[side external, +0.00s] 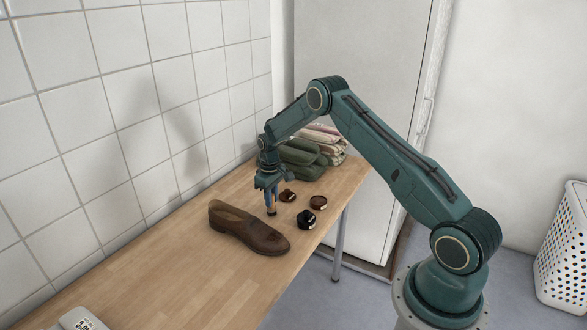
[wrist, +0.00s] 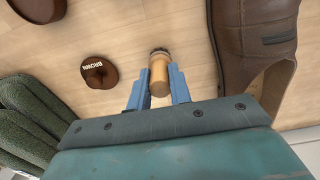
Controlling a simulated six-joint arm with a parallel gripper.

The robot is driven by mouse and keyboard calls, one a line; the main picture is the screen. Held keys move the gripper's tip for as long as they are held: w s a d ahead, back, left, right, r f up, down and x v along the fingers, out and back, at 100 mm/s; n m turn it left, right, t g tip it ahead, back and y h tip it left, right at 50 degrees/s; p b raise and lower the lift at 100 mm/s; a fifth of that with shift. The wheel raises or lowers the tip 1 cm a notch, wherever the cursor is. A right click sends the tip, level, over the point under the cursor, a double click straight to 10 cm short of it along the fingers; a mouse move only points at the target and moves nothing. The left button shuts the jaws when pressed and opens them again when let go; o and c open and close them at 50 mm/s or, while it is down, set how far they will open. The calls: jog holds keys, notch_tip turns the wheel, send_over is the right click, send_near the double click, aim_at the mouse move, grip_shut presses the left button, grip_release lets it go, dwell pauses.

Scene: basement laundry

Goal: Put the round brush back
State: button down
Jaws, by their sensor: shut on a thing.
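My gripper (side external: 271,198) is shut on the round brush, pointing down over the table just beside the shoe. In the wrist view the fingers of my gripper (wrist: 159,86) clasp the tan wooden handle of the round brush (wrist: 159,73), with a metal band and dark bristles at its far end. In the side view only the dark lower end of the brush (side external: 271,211) shows below the fingers, close to the tabletop; I cannot tell whether it touches. A brown leather shoe (side external: 250,228) lies left of it.
Several small round items stand to the right on the wooden table (side external: 150,262): a brown one (side external: 287,196), a brown one with a pale label (side external: 318,202) and a black one (side external: 306,219). Folded green cloths (side external: 303,158) are stacked behind. The table's near left is mostly clear.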

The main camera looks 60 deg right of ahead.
jog(key=shift+f, duration=0.1)
jog(key=c, duration=1.3)
grip_release()
notch_tip(320, 180, up, 12)
jog(key=shift+r, duration=0.15)
